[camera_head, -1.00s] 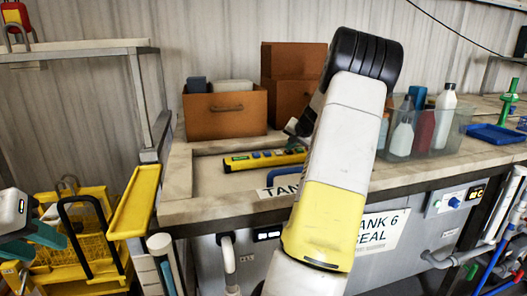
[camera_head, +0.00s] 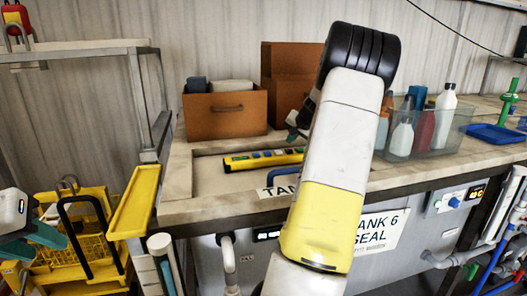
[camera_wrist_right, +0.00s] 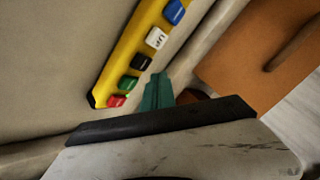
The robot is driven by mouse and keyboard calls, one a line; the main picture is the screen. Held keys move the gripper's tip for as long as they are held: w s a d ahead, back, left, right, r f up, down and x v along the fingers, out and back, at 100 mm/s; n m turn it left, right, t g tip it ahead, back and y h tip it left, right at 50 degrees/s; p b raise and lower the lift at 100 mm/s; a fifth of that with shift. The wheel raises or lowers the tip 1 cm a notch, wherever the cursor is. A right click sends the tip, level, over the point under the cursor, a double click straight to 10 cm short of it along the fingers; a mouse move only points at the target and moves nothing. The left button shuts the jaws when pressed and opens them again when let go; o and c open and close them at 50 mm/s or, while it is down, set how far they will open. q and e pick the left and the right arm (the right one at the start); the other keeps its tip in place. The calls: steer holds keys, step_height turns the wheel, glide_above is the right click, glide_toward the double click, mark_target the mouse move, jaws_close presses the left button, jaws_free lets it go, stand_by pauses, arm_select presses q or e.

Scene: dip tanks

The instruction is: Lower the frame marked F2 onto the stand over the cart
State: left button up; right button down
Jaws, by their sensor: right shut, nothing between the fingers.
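My right gripper (camera_head: 296,126) is mostly hidden behind my right arm, above the back of the tank bench. In the right wrist view its teal fingers (camera_wrist_right: 157,92) are shut and empty, beside a yellow button pendant (camera_wrist_right: 133,57) with coloured buttons, one marked UP. The pendant (camera_head: 264,160) lies along the back of the tank opening in the head view. My left gripper (camera_head: 38,236), with teal fingers, is at the left edge, in front of a yellow basket (camera_head: 72,249); I cannot tell its opening. No F2 mark is readable, and I cannot identify the stand or cart.
Brown boxes (camera_head: 225,116) stand behind the pendant. A clear bin (camera_head: 445,139) of bottles and a blue tray (camera_head: 496,134) are to the right.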

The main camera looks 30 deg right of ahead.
mark_target(290, 151)
steer(key=shift+r, duration=2)
stand_by(0.6)
